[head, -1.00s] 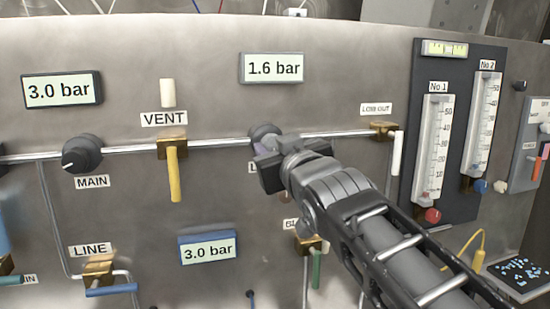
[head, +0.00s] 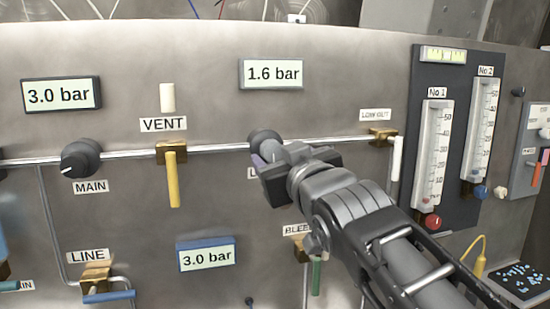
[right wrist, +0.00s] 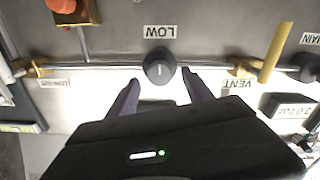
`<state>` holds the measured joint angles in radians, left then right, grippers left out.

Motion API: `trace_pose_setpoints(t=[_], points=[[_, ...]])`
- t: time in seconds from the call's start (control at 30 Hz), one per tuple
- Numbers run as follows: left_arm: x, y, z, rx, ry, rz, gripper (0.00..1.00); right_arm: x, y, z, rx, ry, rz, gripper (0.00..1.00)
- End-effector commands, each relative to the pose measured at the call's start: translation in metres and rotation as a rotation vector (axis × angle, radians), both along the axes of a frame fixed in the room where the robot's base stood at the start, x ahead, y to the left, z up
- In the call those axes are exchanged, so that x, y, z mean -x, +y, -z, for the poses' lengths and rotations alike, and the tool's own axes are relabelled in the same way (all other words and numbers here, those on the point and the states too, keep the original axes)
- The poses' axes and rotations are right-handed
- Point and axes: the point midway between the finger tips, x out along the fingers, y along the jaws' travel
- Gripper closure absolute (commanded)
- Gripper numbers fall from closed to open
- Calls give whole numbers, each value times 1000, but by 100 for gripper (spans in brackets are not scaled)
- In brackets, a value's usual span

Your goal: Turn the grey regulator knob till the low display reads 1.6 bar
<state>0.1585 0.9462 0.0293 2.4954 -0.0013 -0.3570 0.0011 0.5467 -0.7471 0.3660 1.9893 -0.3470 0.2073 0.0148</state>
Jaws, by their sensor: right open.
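The grey regulator knob (head: 265,140) sits on the pipe, partly covered by my right gripper (head: 266,168). In the right wrist view the dark knob (right wrist: 158,67) stands under the upside-down LOW label (right wrist: 159,32), its white mark in line with the pipe's cross direction. My right fingers (right wrist: 160,88) are open, one on each side just short of the knob, with nothing held. The low display (head: 271,73) above the knob reads 1.6 bar. In the head view the knob's label is mostly hidden. My left gripper is not in view.
A MAIN knob (head: 81,158) and a yellow VENT lever (head: 173,180) are to the left. A 3.0 bar display (head: 61,94) and a blue-framed one (head: 206,254) also show. The LOW OUT valve (head: 382,136) and flow tubes (head: 433,155) are to the right.

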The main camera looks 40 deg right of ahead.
Motion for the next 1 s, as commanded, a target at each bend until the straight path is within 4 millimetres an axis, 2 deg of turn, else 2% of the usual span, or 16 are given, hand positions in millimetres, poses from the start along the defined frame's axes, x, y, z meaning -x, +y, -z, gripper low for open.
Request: trace_pose_setpoints(t=[0.2,0.33,1.0], points=[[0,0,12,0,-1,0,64,34,12,1,0,-4,-2,41],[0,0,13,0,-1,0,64,43,15,1,-1,-1,-1,41],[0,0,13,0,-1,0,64,44,15,0,-1,0,0,41]])
